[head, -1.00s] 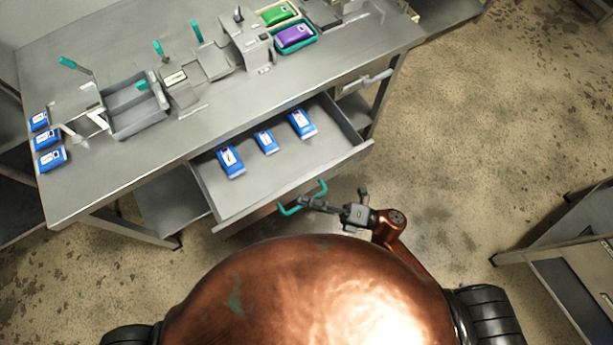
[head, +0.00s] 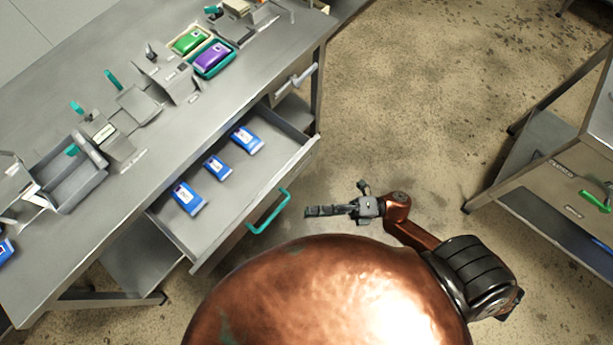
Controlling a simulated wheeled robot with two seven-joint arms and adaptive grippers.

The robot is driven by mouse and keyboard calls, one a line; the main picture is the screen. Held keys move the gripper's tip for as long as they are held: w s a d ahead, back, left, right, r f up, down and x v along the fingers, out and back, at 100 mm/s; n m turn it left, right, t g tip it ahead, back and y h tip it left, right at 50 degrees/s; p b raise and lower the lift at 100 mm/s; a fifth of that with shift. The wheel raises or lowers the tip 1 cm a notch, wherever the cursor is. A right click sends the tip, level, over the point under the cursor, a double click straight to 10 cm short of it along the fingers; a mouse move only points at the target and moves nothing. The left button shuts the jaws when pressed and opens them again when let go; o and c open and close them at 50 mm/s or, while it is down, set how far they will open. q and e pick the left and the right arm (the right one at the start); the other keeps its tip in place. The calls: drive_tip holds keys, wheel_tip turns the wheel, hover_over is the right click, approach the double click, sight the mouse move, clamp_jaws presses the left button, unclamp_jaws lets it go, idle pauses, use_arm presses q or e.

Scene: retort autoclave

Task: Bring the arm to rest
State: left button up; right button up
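My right gripper (head: 318,211) is at the end of a copper arm that reaches in from the lower right. It points left and is just right of the teal handle (head: 268,213) of the open drawer, with a gap between them. Its fingers are small and seen edge-on, so I cannot tell whether they are open or shut. I see nothing held in it. My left gripper is not in view.
The open drawer (head: 230,200) holds blue packs (head: 187,197). The table (head: 110,45) bears fixtures, a grey bin (head: 72,190), and green and purple packs. A cabinet (head: 560,165) stands at right. The floor between is clear.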

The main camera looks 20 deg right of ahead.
idle(0.5)
